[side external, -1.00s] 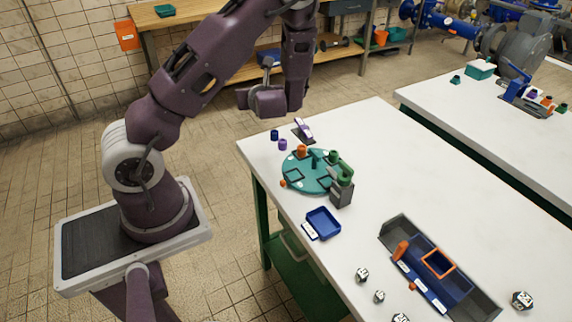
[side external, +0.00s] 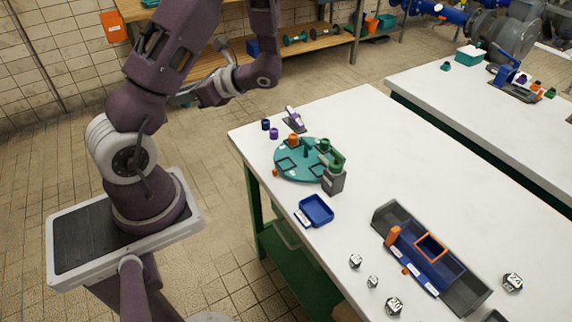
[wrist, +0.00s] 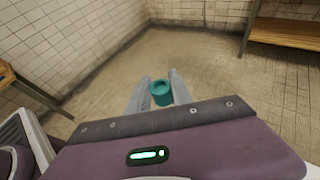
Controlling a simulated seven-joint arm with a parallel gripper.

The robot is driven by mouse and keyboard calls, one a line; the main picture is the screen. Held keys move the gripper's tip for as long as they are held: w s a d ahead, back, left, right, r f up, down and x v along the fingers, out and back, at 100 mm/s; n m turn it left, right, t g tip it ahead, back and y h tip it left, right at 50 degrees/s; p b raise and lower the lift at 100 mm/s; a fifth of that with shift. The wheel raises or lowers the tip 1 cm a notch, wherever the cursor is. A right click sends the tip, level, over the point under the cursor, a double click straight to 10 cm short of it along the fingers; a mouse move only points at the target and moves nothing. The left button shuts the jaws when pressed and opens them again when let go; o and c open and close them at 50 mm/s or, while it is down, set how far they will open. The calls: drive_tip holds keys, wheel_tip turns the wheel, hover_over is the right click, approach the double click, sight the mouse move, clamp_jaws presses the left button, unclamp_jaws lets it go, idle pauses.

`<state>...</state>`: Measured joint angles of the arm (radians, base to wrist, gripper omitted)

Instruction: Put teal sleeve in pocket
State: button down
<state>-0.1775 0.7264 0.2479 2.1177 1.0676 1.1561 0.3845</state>
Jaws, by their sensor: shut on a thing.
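My gripper (wrist: 157,93) is shut on the teal sleeve (wrist: 161,94), a short hollow cylinder between the grey fingertips in the wrist view. It is held over the floor. In the side external view my gripper (side external: 184,97) is beside the table, left of its far corner, with its fingers pointing left; the sleeve is hard to make out there. A teal round plate (side external: 292,174) with square pockets lies on the table. A dark tray (side external: 462,292) holds a blue block with an orange-rimmed square pocket (side external: 431,247). Which pocket is meant cannot be told.
A grey post with a green top (side external: 334,180) stands at the plate's right edge. A blue bin (side external: 316,211) lies in front. Several number dice lie at the front.

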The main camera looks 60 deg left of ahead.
drive_tip(key=s+d+f+n+g+h, duration=0.3)
drive_tip(key=s+d+n+g+h, duration=0.25)
drive_tip(key=d+n+h, duration=0.55)
drive_tip(key=w+d+n+t+h, duration=0.4)
drive_tip(key=d+n+h, duration=0.4)
drive_tip(key=d+h, duration=0.1)
wheel_tip(320, 180, up, 7)
drive_tip(key=n+t+h, duration=0.2)
drive_tip(key=n+t, duration=1.3)
drive_tip(key=t, duration=0.2)
hover_over(286, 165)
wheel_tip(286, 165, down, 21)
drive_tip(key=shift+w+f, duration=0.1)
drive_tip(key=shift+f, duration=0.1)
drive_tip(key=shift+f, duration=0.15)
drive_tip(key=c, duration=1.1)
unclamp_jaws()
drive_tip(key=shift+c, duration=0.2)
